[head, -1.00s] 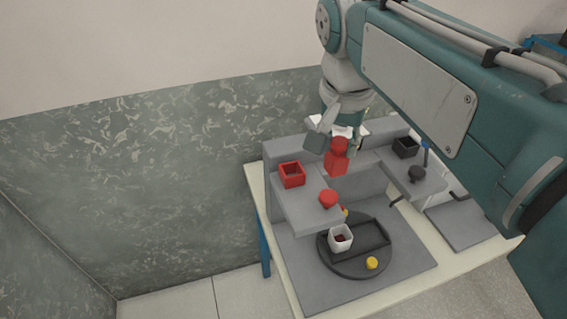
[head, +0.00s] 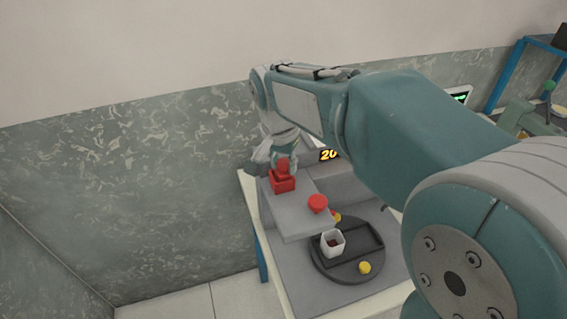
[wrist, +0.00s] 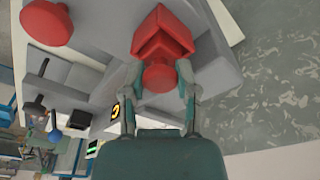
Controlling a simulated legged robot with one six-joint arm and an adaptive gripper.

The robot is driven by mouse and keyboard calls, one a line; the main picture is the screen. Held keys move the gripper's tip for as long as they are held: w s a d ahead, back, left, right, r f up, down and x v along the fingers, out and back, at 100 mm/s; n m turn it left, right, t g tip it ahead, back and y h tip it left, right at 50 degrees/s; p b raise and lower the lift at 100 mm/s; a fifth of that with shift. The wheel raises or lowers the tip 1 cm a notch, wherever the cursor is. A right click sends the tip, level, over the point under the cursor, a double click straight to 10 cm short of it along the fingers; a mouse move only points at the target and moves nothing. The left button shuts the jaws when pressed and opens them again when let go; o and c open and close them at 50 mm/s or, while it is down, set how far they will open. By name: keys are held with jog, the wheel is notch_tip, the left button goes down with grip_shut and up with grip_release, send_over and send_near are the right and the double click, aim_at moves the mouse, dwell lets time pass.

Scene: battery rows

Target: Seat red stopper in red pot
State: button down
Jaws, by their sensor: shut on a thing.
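The red stopper has a round knob, which is between my gripper's fingers (wrist: 160,90) in the wrist view. The stopper (wrist: 159,77) also shows in the head view (head: 283,166), with my gripper (head: 284,157) around its top. The red pot (head: 284,186), a small square box, is directly below it on the left end of the grey shelf. Red stopper and red pot overlap in both views, and the pot's opening is hidden. I cannot tell how deep the stopper sits in the pot.
A second round red knob (head: 318,203) stands on the shelf to the right. Below it is a dark round tray (head: 325,272) with a white cup (head: 332,244) and a yellow knob (head: 364,267). A lit display (head: 329,155) is behind. The wall is close to the left.

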jog(key=shift+a+f, duration=0.15)
jog(key=shift+f, duration=0.1)
jog(key=shift+c, duration=1.8)
grip_release()
jog(key=shift+a, duration=0.2)
jog(key=shift+d, duration=0.1)
jog(key=shift+d, duration=0.1)
notch_tip(320, 180, up, 12)
jog(key=s+a, duration=0.1)
jog(key=s, duration=0.1)
jog(key=s+d+f+n+t, duration=0.2)
jog(key=s+d+f, duration=0.3)
jog(key=s, duration=0.3)
jog(key=s+d+f+n+t, duration=0.2)
jog(key=s+d+f, duration=0.3)
jog(key=s+d, duration=0.3)
jog(key=shift+s+d+f+n+y, duration=0.25)
jog(key=shift+s+n+y, duration=0.2)
jog(key=shift+n, duration=0.45)
